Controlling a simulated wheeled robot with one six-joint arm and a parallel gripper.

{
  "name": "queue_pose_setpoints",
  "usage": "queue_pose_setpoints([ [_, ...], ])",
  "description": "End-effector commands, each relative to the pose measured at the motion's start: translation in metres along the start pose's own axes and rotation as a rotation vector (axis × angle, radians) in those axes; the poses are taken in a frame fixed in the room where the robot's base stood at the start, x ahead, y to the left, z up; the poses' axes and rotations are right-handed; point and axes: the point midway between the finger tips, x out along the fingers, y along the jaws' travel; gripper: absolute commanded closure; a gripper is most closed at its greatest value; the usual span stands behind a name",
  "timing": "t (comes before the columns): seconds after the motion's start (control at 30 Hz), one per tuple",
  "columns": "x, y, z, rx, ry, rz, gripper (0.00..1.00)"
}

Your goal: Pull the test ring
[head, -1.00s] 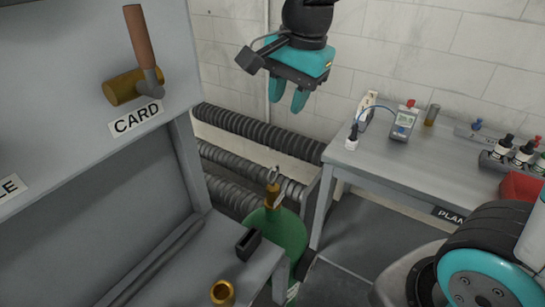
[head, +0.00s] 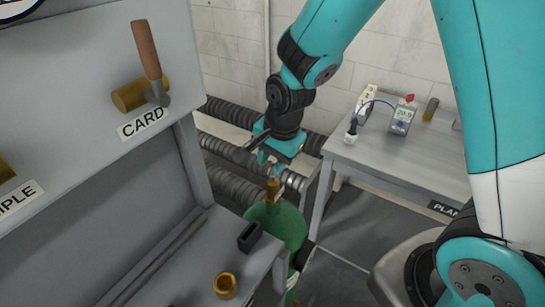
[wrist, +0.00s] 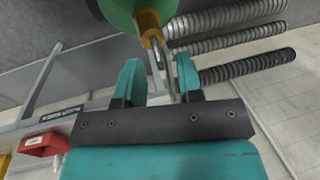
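The green cylinder (head: 278,226) stands on the floor behind the grey shelf, with a brass valve (head: 273,188) on top. In the wrist view, the valve (wrist: 150,30) carries a thin metal ring (wrist: 156,58), seen nearly edge-on; I take it for the test ring. In the head view my gripper hides most of the ring. My gripper (head: 268,163) points down just above the valve. In the wrist view its two teal fingers (wrist: 160,75) are apart, and the ring reaches toward the gap between them. I cannot tell whether they touch it.
Dark corrugated hoses (head: 235,185) run along the wall behind the cylinder. The grey panel (head: 80,160) with a CARD handle (head: 148,52) stands left. A small black holder (head: 250,237) and a brass cup (head: 225,285) are on the shelf. A bench (head: 390,155) stands right.

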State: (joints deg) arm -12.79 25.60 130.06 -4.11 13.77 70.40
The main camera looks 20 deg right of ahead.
Motion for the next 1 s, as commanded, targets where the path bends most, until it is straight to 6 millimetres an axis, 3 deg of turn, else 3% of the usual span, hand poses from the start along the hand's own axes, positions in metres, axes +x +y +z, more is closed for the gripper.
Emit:
queue_pose_setpoints([
  [0.23, 0.001, 0.000, 0.000, 0.000, 0.000, 0.000, 0.66],
  [0.4, 0.001, 0.000, 0.000, 0.000, 0.000, 0.000, 1.00],
  [0.6, -0.002, -0.001, 0.000, 0.000, 0.000, -0.001, 1.00],
  [0.77, -0.020, -0.004, 0.000, 0.000, 0.000, -0.001, 1.00],
  [1.0, -0.018, -0.004, 0.000, 0.000, 0.000, -0.001, 1.00],
])
